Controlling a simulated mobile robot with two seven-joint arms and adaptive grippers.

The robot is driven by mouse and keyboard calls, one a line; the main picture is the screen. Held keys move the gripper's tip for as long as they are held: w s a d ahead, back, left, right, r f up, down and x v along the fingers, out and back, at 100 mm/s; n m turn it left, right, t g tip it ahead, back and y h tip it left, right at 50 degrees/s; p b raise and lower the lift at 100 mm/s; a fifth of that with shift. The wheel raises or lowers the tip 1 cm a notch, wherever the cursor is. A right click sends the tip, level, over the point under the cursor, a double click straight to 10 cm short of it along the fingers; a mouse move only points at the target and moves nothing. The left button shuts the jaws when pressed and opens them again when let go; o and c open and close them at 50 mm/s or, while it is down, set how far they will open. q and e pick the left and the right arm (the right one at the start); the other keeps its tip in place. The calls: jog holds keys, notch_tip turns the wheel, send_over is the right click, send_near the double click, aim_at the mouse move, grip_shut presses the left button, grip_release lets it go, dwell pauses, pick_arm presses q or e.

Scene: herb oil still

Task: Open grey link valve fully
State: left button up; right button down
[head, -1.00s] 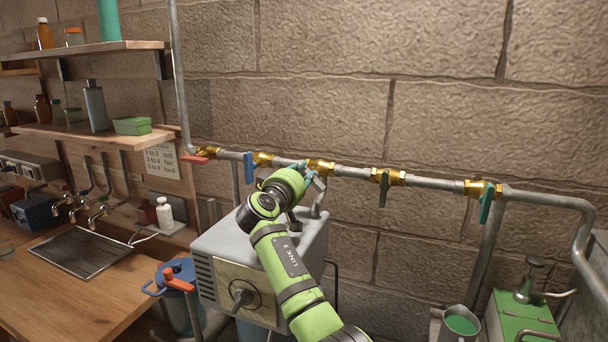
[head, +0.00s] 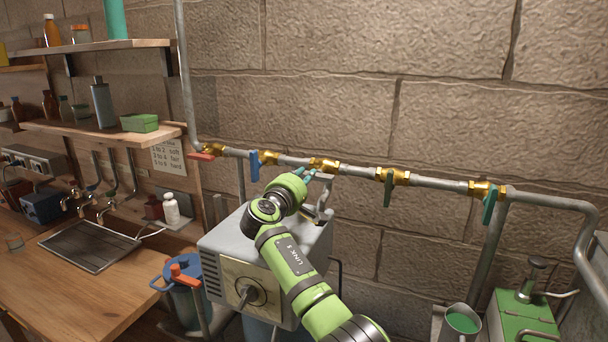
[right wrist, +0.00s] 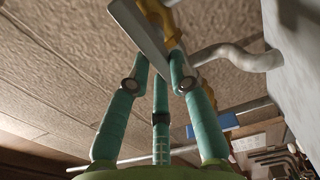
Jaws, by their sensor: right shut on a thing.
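The grey link valve is the brass valve (head: 323,165) in the middle of the wall pipe, with a grey lever (right wrist: 140,36). My right gripper (head: 305,173) is at this valve, just above the grey box. In the right wrist view its teal fingers (right wrist: 160,70) are shut on the grey lever near its end. The brass body (right wrist: 165,18) shows behind the lever. In the head view the fingers and lever overlap, so the lever's exact angle is hard to read. My left gripper is not in view.
A blue-handled valve (head: 255,165) and a red-handled one (head: 202,156) sit to the left on the pipe. A dark green-handled valve (head: 388,187) and a teal-handled one (head: 489,205) sit to the right. The grey box (head: 225,245) stands close below my gripper.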

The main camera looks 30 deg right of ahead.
jog(key=shift+d, duration=0.15)
dwell(0.4)
jog(key=c, duration=1.2)
grip_release()
jog(key=shift+o, duration=0.5)
jog(key=shift+f, duration=0.1)
jog(key=v, duration=1.2)
